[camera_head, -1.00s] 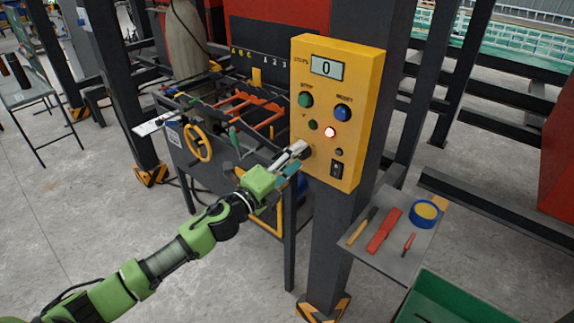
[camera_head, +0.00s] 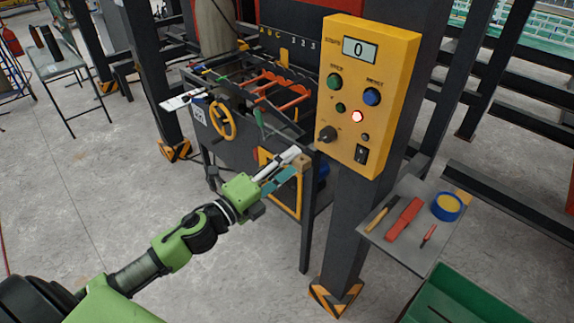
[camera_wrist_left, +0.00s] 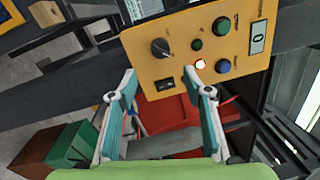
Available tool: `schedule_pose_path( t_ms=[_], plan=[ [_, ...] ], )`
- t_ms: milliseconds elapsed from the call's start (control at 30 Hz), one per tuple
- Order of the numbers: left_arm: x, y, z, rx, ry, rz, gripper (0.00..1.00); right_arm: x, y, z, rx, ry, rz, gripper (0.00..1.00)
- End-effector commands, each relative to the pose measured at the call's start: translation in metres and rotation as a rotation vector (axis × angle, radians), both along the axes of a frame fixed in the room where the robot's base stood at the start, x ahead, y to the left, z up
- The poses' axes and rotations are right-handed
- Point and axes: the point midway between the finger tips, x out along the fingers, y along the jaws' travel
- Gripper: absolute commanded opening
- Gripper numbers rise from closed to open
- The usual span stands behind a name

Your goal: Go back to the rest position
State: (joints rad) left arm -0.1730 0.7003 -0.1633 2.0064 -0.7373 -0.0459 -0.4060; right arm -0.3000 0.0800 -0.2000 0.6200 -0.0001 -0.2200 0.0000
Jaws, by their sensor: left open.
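My left gripper (camera_head: 290,168) is open and empty, a little left of and below the yellow control box (camera_head: 389,60). In the left wrist view its two fingers (camera_wrist_left: 165,88) stand apart, with the box (camera_wrist_left: 150,70) beyond them. The box is fixed to a dark post and has a display reading 0, a green button (camera_head: 334,81), a blue button (camera_head: 372,96), a lit red lamp (camera_head: 357,116), a black knob (camera_head: 327,134) and a black switch (camera_head: 361,153). Nothing lies between the fingers. My right gripper is out of view.
A dark workbench with a yellow handwheel (camera_head: 222,121) and orange parts (camera_head: 290,95) stands behind my left arm. A grey shelf (camera_head: 385,228) with hand tools and a blue-yellow tape roll (camera_head: 446,206) is right of the post. A green bin (camera_head: 470,300) is at lower right. Open floor lies at left.

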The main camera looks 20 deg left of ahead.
Motion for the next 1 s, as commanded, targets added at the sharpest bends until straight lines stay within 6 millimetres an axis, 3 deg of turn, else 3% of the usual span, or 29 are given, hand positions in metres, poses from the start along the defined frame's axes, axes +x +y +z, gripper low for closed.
schedule_pose_path(
  t_ms=[533,633,767,867,1000],
  plan=[
    [-0.001,0.001,-0.001,-0.001,0.001,0.001,0.45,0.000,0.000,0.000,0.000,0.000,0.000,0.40],
    [0.001,0.007,-0.015,-0.022,0.028,0.019,0.45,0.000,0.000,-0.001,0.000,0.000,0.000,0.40],
    [0.007,0.030,-0.071,-0.108,0.141,0.089,0.45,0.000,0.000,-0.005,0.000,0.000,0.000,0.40],
    [0.005,0.055,-0.141,-0.216,0.275,0.178,0.45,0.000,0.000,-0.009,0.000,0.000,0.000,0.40],
    [-0.015,0.082,-0.244,-0.376,0.464,0.314,0.45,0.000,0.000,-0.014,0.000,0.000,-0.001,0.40]
  ],
)
